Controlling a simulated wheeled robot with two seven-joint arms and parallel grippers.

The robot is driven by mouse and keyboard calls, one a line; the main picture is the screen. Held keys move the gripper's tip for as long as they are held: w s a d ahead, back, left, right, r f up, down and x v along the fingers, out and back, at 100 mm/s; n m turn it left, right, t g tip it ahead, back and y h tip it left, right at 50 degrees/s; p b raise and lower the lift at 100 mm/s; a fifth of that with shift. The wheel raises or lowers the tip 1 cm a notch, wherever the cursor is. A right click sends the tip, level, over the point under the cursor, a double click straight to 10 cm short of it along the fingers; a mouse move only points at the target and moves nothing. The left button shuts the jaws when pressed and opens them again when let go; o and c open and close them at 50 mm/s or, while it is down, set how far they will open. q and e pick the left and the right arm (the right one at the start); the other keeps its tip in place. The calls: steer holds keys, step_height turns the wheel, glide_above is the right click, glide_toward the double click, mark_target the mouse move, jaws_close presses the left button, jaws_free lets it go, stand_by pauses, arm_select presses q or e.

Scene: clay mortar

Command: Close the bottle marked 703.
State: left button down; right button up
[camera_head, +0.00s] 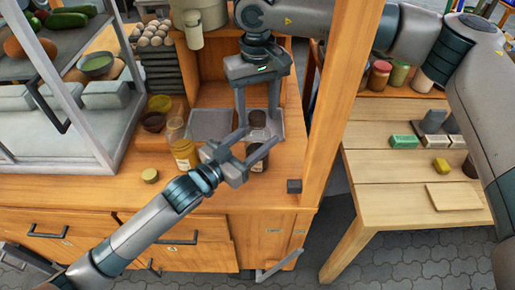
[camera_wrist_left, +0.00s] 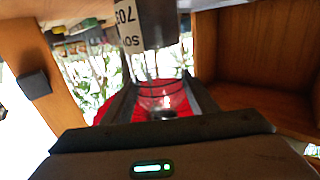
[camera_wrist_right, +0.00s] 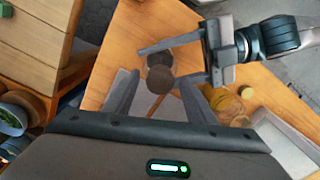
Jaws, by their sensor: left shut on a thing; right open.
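The dark bottle (camera_head: 258,160) stands upright on the wooden counter. In the left wrist view its white label (camera_wrist_left: 131,26) reads 703 and appears upside down. My left gripper (camera_head: 250,155) is shut on this bottle from the side, its fingers around the body. The bottle's dark round top (camera_head: 257,118) shows in the head view, and from above in the right wrist view (camera_wrist_right: 160,80). I cannot tell whether that top is a seated cap. My right gripper (camera_head: 258,122) points down over the bottle, open, with a finger on each side of the top.
A yellow-filled bottle (camera_head: 182,150) stands left of my left gripper. A loose round yellowish cap (camera_head: 150,175) lies near the counter front. A grey tray (camera_head: 210,123) lies behind. A wooden post (camera_head: 340,100) stands right, before a side table (camera_head: 400,175).

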steer(key=c, duration=1.1)
steer(key=m, duration=0.8)
steer(key=shift+m, duration=0.3)
steer(key=m, duration=3.2)
steer(key=o, duration=1.2)
steer(key=shift+f, duration=0.1)
